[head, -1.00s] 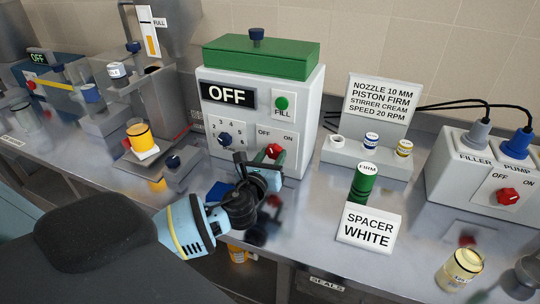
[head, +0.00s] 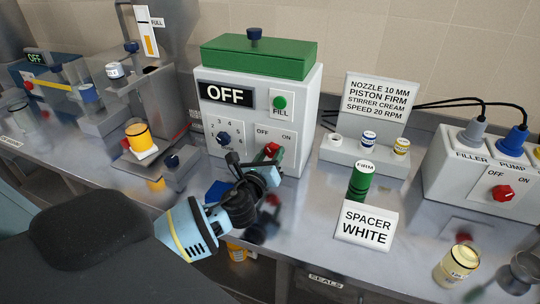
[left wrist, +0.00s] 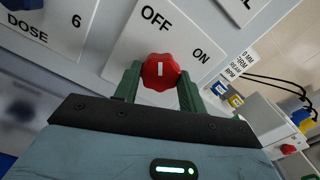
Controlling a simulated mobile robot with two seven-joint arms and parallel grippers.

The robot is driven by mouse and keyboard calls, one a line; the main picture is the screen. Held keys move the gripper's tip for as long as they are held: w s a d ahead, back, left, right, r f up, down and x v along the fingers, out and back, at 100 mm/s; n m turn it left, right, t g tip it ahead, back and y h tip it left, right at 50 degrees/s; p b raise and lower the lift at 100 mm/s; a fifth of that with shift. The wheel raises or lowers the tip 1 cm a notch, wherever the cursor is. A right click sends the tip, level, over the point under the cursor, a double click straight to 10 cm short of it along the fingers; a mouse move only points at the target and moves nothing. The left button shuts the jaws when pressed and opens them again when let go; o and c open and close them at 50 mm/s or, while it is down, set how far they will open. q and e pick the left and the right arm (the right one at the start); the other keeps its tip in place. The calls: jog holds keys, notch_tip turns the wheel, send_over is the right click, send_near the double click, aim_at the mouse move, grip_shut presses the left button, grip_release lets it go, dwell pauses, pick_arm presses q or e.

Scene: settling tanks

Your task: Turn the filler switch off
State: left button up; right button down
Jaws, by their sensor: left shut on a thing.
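The filler (head: 225,125) is a white machine with a green lid, and its display (head: 227,94) reads OFF. Its red switch knob (head: 271,149) sits low on the front, on a plate marked OFF and ON. My left gripper (left wrist: 160,85) is shut on this knob, with a green finger on each side. In the left wrist view the knob (left wrist: 160,70) shows its white mark pointing up toward the OFF label (left wrist: 155,17). In the head view the gripper (head: 271,160) partly hides the knob. My right gripper is not in view.
A green FILL button (head: 280,102) and a dark dose dial (head: 223,139) are near the knob. A SPACER WHITE sign (head: 367,224) and green cylinder (head: 361,184) stand to the right. A plug box (head: 450,170) has another red switch (head: 503,193).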

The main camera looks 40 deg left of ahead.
pick_arm(q)
jog(key=o, duration=1)
jog(key=shift+s, duration=0.1)
jog(key=shift+v, duration=3.85)
jog(key=shift+d, duration=0.1)
